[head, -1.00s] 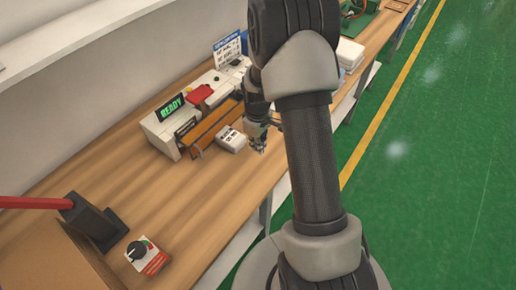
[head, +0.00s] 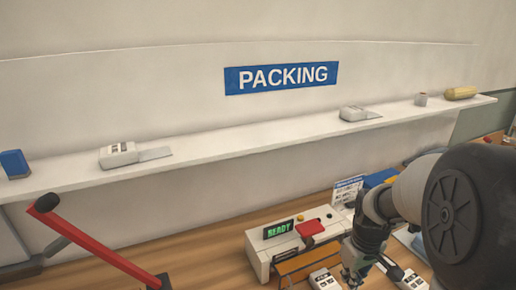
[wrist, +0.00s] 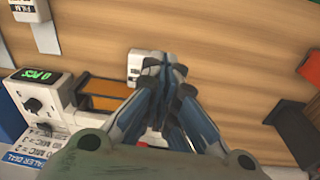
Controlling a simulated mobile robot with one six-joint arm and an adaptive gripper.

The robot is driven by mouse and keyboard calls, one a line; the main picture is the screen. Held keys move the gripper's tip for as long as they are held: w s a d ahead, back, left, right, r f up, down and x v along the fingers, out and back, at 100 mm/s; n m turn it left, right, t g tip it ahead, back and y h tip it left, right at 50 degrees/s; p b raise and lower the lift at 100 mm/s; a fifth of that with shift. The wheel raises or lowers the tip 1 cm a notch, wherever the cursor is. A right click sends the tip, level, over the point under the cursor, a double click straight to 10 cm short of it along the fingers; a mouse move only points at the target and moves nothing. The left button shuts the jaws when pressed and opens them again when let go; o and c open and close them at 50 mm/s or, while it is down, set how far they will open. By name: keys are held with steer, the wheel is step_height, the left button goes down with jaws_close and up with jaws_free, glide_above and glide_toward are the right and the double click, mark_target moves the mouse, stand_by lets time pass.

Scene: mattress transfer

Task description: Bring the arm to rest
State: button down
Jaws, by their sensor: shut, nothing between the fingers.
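My arm's gripper (head: 354,276) hangs over the wooden bench, in front of the machine with the green READY display, at the lower right of the head view. In the wrist view my gripper (wrist: 166,66) points down at the bench with its fingers together and nothing between them. A small white labelled block (wrist: 138,62) lies just by the fingertips in that picture; I cannot tell the height gap. The fingertips are only partly clear in the head view.
The white machine (head: 258,256) stands beside the gripper, with an orange-brown tray (head: 302,266). White labelled blocks (head: 324,279) lie nearby. A white wall shelf (head: 250,138) runs above the bench. A red lever (head: 100,245) rises at left. Bare bench (wrist: 225,55) shows around the fingers.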

steer(key=s+a+r+m+t, duration=0.2)
steer(key=s+a+r, duration=0.4)
steer(key=s+r, duration=0.45)
steer(key=s+a+r+m+t, duration=0.1)
steer(key=s+a+r, duration=0.3)
steer(key=s, duration=0.5)
steer(key=shift+s+m+t, duration=0.3)
steer(key=shift+s, duration=0.1)
